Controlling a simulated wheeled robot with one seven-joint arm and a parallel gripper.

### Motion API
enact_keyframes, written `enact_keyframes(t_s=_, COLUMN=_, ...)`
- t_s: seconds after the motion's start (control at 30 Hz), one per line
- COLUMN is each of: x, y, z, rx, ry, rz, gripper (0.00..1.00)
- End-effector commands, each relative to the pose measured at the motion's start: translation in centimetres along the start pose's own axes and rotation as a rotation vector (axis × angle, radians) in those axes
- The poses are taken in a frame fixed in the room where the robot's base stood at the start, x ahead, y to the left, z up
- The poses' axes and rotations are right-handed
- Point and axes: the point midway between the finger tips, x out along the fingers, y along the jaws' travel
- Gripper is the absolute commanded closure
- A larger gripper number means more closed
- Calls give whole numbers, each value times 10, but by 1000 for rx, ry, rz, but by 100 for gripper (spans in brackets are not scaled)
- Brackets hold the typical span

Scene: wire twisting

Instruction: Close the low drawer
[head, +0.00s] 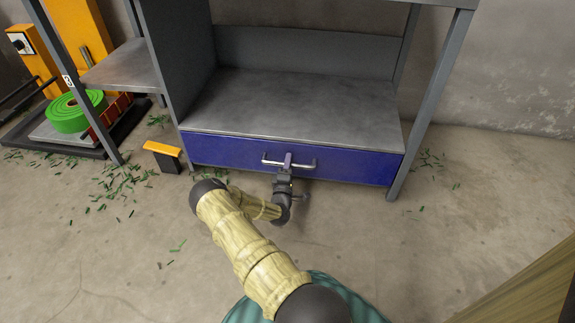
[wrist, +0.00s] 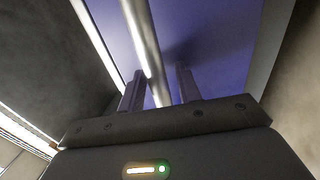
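The low drawer (head: 235,152) has a blue front below the grey metal shelf, and its front looks flush or nearly flush with the shelf edge. Its silver bar handle (head: 307,163) is at the middle of the front. My gripper (head: 287,162) is at the handle. In the wrist view, the two dark fingers of my gripper (wrist: 160,78) stand apart, with the handle bar (wrist: 143,35) running between them, closer to the left finger. The blue drawer front (wrist: 205,35) fills the background there. Contact between the fingers and bar cannot be told.
The grey shelf top (head: 300,105) above the drawer is bare. An orange and black block (head: 163,155) stands on the floor left of the drawer. A green roll (head: 76,111) sits further left. Green scraps (head: 117,185) litter the floor. The floor right of the arm is mostly clear.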

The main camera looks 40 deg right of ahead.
Motion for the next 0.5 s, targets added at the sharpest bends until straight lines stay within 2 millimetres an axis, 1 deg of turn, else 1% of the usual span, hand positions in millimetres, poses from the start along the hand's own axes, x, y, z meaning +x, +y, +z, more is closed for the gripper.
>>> enact_keyframes(t_s=0.27, x=-2, y=-1, z=2, rx=-2, ry=-3, rz=-4, gripper=63)
enact_keyframes(t_s=0.37, x=-8, y=0, z=1, rx=-2, ry=-2, rz=-5, gripper=63)
enact_keyframes(t_s=0.5, x=-26, y=2, z=1, rx=-2, ry=-2, rz=-5, gripper=63)
